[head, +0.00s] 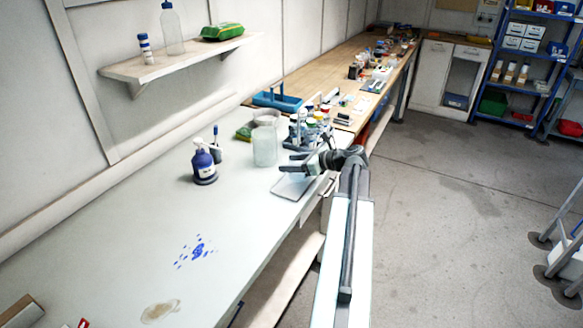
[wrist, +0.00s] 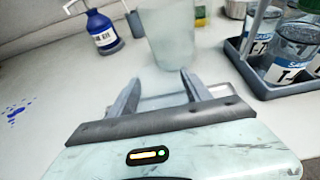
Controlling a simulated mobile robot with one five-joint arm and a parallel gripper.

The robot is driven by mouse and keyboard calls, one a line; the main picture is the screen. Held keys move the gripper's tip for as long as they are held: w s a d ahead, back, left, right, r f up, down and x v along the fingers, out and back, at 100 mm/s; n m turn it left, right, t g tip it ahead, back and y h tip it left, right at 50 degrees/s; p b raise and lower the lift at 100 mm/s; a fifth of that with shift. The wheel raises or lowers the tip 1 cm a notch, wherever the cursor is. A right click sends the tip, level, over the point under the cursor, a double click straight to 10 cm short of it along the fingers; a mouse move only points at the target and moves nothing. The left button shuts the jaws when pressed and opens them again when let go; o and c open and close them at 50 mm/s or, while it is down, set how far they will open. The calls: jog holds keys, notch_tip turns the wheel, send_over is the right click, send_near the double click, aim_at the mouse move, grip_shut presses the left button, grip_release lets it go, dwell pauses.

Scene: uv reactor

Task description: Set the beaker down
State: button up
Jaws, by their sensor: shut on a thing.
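The beaker (head: 265,146) is a frosted, pale, see-through vessel, upright at the right side of the pale bench. It also shows in the wrist view (wrist: 170,38), straight ahead of the fingertips. The exact contact, and whether the beaker's base touches the bench, cannot be told.
A flat pale tray (head: 293,187) lies under my gripper near the bench edge. A dark rack of labelled jars (wrist: 278,82) stands close on the right. Bench with blue spots (head: 197,250) is mostly clear in front.

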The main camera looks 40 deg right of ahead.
jog(key=shift+s, duration=0.1)
jog(key=o, duration=1.4)
jog(key=shift+r, duration=0.25)
jog(key=p+v, duration=0.4)
jog(key=v, duration=0.8)
jog(key=shift+s+f+p, duration=0.1)
jog(key=shift+f+p, duration=0.1)
jog(key=shift+p, duration=0.15)
